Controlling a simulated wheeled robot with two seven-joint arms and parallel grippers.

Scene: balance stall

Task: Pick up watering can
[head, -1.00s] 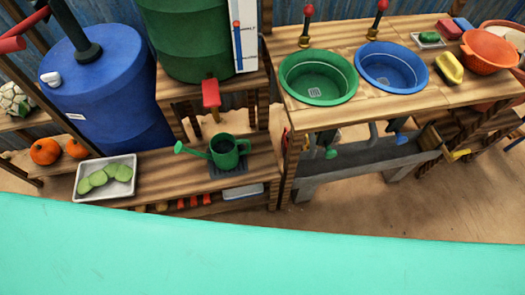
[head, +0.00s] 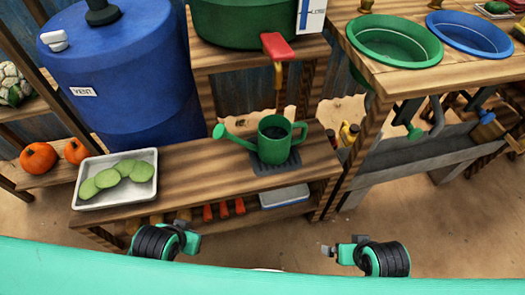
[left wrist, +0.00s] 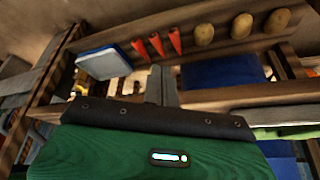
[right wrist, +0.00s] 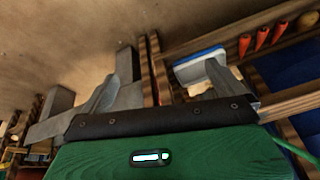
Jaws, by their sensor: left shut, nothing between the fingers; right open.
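The green watering can (head: 275,138) stands upright on a dark grate (head: 276,168) on the low wooden shelf. Its spout points left and its handle is on the right. A red tap (head: 277,47) hangs above it. My left gripper (head: 193,243) is in front of the shelf, left of and below the can, and is shut and empty. Its closed fingers also show in the left wrist view (left wrist: 162,86). My right gripper (head: 328,251) is in front of the shelf, right of and below the can. Its fingers stand apart in the right wrist view (right wrist: 165,90). Neither gripper touches the can.
A white tray with green slices (head: 150,198) lies left of the can. A blue barrel (head: 130,100) stands behind the shelf. Carrots (head: 224,209) and a blue-white box (head: 285,196) are on the lower level. A basin counter (head: 420,80) stands to the right.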

